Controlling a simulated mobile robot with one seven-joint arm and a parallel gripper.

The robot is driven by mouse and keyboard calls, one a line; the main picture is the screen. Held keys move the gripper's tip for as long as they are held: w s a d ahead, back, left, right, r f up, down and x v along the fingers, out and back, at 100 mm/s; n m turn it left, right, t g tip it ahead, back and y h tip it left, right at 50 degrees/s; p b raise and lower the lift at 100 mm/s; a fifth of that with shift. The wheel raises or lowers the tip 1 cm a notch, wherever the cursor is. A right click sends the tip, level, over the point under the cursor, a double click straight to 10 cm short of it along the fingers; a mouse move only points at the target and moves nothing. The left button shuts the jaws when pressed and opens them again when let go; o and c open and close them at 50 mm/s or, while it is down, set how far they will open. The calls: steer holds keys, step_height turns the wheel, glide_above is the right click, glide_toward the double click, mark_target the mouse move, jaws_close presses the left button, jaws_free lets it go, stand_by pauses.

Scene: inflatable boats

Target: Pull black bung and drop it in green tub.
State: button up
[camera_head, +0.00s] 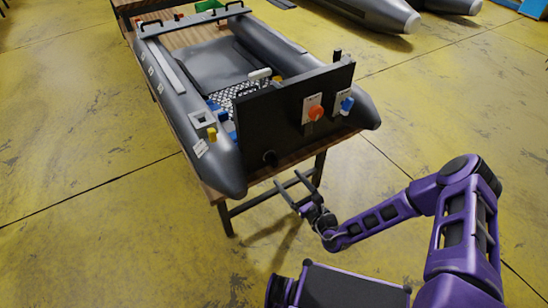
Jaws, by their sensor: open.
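A grey inflatable boat lies on a wooden table, its dark transom (262,118) facing me. A small round black fitting, which looks like the black bung (270,157), sits low on the transom's left part. A green tub (208,5) stands at the table's far end, partly cut by the top of the picture. My gripper (290,178) is open and empty, its two fingers apart and pointing toward the transom. It appears just below and to the right of the bung, not touching it. The exact gap in depth is hard to tell.
An orange-red knob (315,112) and a blue part (346,105) are on the transom's right. A yellow part (212,134) is on the left tube. The table edge (330,140) and legs are near my gripper.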

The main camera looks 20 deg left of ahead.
mark_target(276, 164)
steer(key=shift+b+x, duration=1.3)
steer(key=shift+x, duration=3.25)
steer(key=shift+s+p, duration=0.1)
steer(key=shift+p, duration=0.4)
jaws_close()
steer(key=shift+d, duration=0.1)
steer(key=shift+p+v, duration=1.35)
steer(key=shift+v, duration=1.6)
